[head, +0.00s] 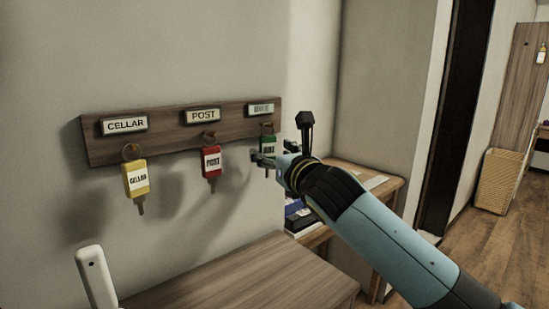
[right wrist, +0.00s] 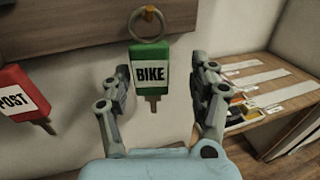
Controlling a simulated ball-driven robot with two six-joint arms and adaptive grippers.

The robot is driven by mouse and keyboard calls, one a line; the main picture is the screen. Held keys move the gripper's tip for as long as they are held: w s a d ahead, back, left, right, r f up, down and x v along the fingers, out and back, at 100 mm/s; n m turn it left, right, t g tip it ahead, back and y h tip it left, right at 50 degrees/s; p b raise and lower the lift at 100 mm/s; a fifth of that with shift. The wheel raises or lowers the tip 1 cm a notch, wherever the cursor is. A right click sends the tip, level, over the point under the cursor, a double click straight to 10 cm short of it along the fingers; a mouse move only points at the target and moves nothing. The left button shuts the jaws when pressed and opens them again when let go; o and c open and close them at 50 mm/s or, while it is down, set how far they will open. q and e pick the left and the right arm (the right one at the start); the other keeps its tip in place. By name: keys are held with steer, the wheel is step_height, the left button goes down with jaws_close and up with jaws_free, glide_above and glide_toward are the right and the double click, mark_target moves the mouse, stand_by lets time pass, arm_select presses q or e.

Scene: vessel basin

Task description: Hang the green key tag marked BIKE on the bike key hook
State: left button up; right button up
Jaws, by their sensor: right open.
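The green BIKE key tag (right wrist: 151,68) hangs by its ring (right wrist: 150,25) from the bike key hook (right wrist: 149,12) in the right wrist view. In the head view the green tag (head: 268,143) shows under the rightmost label (head: 262,109) on the wooden key board, partly covered by my gripper. My right gripper (right wrist: 162,85) is open, with its two fingers on either side of the tag, and gaps show between them and the tag. In the head view the gripper (head: 268,159) is at the right end of the board.
The board (head: 165,129) also holds a yellow CELLAR tag (head: 136,178) and a red POST tag (head: 211,161) on their hooks. A wooden cabinet top (head: 235,280) lies below. A side table (head: 388,185) with items stands at the right, behind my right arm.

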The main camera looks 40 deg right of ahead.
arm_select(q)
steer(key=shift+s, duration=0.6)
arm_select(e)
steer(key=s+a, duration=0.1)
steer(key=s, duration=1)
steer(key=shift+s, duration=0.15)
